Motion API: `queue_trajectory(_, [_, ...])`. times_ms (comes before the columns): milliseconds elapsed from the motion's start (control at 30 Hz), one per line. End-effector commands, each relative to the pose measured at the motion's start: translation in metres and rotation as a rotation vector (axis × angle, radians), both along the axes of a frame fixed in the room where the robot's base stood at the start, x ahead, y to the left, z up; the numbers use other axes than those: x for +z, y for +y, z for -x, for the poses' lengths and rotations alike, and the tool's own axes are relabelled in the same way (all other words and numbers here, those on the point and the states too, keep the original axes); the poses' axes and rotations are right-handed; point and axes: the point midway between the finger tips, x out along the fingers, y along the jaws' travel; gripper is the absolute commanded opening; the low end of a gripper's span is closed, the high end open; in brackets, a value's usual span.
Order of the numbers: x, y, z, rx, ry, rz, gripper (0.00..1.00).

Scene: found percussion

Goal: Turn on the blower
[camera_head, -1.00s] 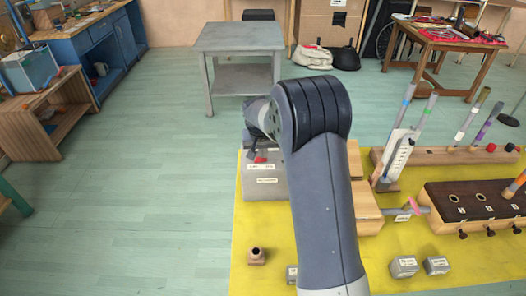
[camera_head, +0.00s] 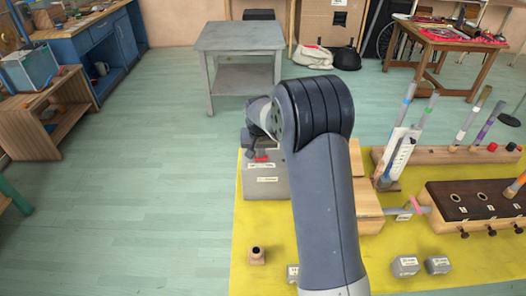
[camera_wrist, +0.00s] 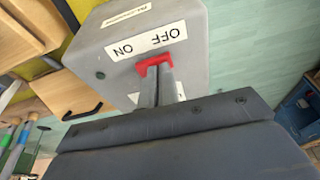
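The blower's grey box (camera_head: 266,186) stands on the yellow mat, partly behind my arm in the head view. In the wrist view its top (camera_wrist: 110,62) carries a white ON/OFF label (camera_wrist: 147,40), seen upside down. The red switch (camera_wrist: 152,63) lies beside the label, at about the middle between the two words. It also shows in the head view (camera_head: 262,159). My gripper (camera_wrist: 158,75) has its two grey fingers close together, with their tips at the red switch. Contact is hard to judge, and the tips partly cover the switch. I see nothing gripped between them.
Wooden blocks (camera_head: 368,200), upright tubes (camera_head: 468,122) and a dark-topped wooden box (camera_head: 470,203) stand to the right on the yellow mat (camera_head: 330,270). A grey table (camera_head: 240,38) stands behind.

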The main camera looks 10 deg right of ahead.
Motion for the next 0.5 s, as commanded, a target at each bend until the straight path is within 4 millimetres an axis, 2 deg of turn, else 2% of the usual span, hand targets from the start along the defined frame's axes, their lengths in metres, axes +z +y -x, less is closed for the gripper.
queue_trajectory(300, [0.001, 0.000, 0.000, -0.001, -0.001, -0.001, 0.00])
queue_trajectory(500, [0.023, 0.002, 0.006, 0.000, -0.005, -0.001, 0.00])
